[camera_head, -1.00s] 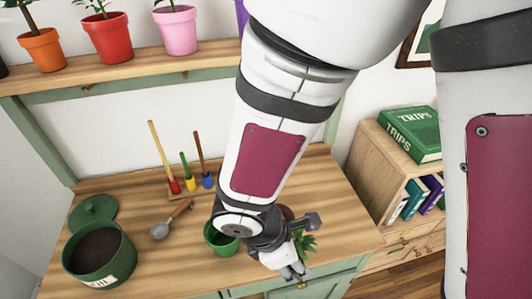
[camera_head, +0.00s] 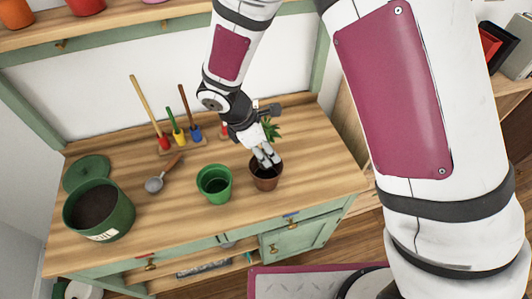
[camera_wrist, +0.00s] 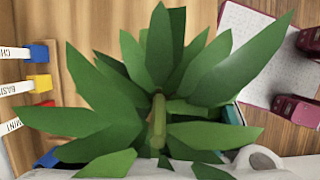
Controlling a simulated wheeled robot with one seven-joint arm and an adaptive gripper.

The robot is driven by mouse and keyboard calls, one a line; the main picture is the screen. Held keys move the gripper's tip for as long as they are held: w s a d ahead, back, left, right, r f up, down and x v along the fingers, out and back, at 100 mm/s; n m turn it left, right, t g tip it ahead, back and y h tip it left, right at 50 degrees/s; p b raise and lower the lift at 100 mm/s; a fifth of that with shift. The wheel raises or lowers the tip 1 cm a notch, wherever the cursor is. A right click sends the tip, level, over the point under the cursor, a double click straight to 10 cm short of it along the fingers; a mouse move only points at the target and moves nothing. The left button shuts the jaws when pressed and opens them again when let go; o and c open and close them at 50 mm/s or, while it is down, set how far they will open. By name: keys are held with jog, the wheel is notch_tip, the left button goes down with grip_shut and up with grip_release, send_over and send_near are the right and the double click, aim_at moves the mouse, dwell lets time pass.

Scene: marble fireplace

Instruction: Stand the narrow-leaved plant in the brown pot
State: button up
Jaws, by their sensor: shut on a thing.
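My gripper (camera_head: 265,157) is shut on the narrow-leaved plant, with its fingers pointing down at the mouth of the brown pot (camera_head: 266,183). The plant's green leaves (camera_head: 272,130) show beside the gripper in the head view. In the wrist view, long pointed leaves (camera_wrist: 195,65) spread across most of the picture around a thick stem (camera_wrist: 158,125). The pot stands upright on the bench and is dark inside. The plant's lower end is hidden, so I cannot tell whether it is inside the pot or just above it.
A green pot (camera_head: 214,187) stands close left of the brown one. The wooden bench top (camera_head: 315,165) is clear on the right.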

jog(key=shift+f, duration=1.4)
jog(key=shift+f, duration=0.6)
jog(key=o, duration=1.2)
jog(key=shift+o, duration=0.2)
jog(key=v, duration=1.3)
jog(key=shift+d+r+b, duration=0.2)
jog(key=shift+b, duration=0.2)
